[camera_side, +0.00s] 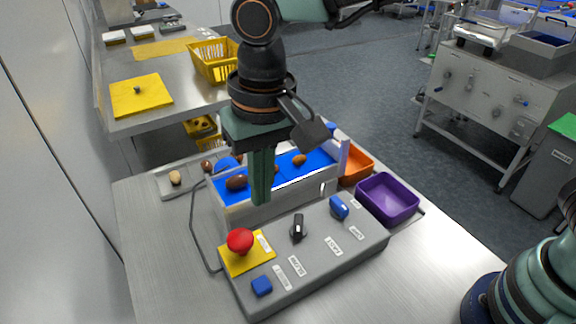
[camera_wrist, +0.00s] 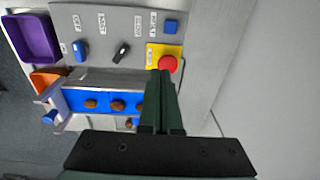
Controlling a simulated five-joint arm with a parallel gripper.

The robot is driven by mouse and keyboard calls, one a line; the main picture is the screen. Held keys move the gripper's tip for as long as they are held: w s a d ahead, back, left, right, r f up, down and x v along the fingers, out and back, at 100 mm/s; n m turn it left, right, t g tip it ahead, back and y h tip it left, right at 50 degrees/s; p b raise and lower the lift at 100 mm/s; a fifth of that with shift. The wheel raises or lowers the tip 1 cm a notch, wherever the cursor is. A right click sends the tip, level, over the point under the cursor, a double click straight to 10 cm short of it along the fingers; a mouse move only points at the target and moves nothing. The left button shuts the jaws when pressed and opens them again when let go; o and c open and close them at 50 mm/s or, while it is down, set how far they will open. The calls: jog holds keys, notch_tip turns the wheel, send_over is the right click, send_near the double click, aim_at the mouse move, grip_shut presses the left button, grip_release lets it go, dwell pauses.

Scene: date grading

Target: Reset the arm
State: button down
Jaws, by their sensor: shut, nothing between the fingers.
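My gripper (camera_side: 262,200) is shut and empty. In the side view its green fingers point down in front of the blue conveyor belt (camera_side: 290,168), above the back edge of the grey control panel (camera_side: 315,250). In the wrist view my gripper (camera_wrist: 162,78) shows its fingers together, with the tips close to the red button (camera_wrist: 168,63) in the picture. I cannot tell the exact gap to the button. Brown dates lie on the belt, one at the left (camera_side: 236,182) and one farther right (camera_side: 299,160).
The panel carries a red button (camera_side: 240,240) on a yellow plate, a black knob (camera_side: 298,228), a blue knob (camera_side: 339,208) and a blue button (camera_side: 262,286). A purple bin (camera_side: 388,199) and an orange bin (camera_side: 357,166) stand right. Bare table lies in front.

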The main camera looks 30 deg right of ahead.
jog(key=w+d+r+t, duration=0.1)
jog(key=d+r, duration=0.1)
jog(key=d, duration=0.6)
jog(key=w+d+r+t, duration=0.1)
jog(key=d+r, duration=0.2)
jog(key=d, duration=0.5)
jog(key=s+d+f+t, duration=0.1)
jog(key=s+d+t, duration=0.2)
jog(key=d, duration=1.1)
jog(key=shift+s+d+h, duration=0.3)
jog(key=shift+s+d, duration=0.1)
jog(key=shift+s, duration=0.35)
